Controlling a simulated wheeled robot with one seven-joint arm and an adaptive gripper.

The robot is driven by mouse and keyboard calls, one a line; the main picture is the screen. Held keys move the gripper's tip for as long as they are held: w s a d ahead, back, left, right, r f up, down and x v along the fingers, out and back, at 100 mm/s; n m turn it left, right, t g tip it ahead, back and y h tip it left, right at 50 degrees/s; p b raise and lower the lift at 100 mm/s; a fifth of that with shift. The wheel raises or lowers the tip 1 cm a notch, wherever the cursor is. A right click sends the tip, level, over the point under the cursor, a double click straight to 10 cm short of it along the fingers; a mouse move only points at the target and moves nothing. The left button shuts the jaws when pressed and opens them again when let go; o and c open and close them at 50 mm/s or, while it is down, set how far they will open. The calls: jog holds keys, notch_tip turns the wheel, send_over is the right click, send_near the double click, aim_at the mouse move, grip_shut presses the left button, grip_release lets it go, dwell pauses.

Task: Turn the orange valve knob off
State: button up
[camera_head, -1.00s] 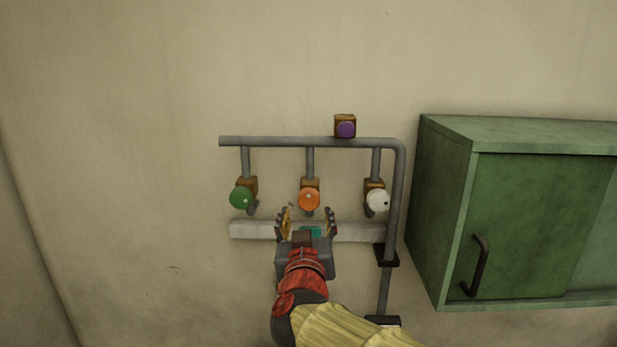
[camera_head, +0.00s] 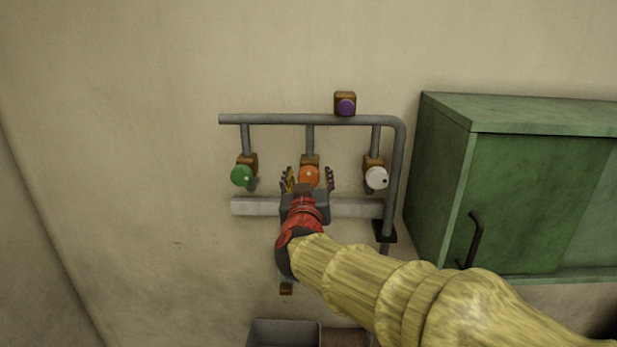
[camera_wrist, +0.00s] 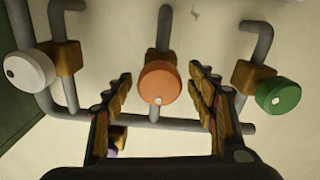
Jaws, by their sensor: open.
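The orange valve knob (camera_head: 309,175) is the middle one of three knobs below a grey wall pipe. It is round with a small pale dot on its face, and its lower edge is partly hidden by my gripper in the head view. My gripper (camera_head: 308,181) is open, with one finger on each side of the orange knob. In the wrist view the orange knob (camera_wrist: 159,84) sits between the two open fingers of my gripper (camera_wrist: 160,98), with a gap on both sides. The fingers do not appear to touch it.
A green knob (camera_head: 241,175) is on the left and a white knob (camera_head: 377,178) on the right. A purple knob (camera_head: 346,107) sits above the pipe (camera_head: 280,119). A green cabinet (camera_head: 540,205) stands at the right. A grey bin (camera_head: 284,335) is below.

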jog(key=shift+c, duration=0.8)
jog(key=c, duration=1)
jog(key=shift+m, duration=0.3)
jog(key=m+b, duration=0.2)
jog(key=m, duration=0.1)
jog(key=shift+f+b, duration=0.1)
jog(key=shift+b, duration=0.2)
jog(key=m+b, duration=0.3)
jog(key=m, duration=0.3)
jog(key=m+b, duration=0.3)
jog(key=m, duration=0.1)
jog(key=shift+d, duration=0.1)
jog(key=shift+m+b, duration=1.05)
jog(key=shift+m, duration=1.05)
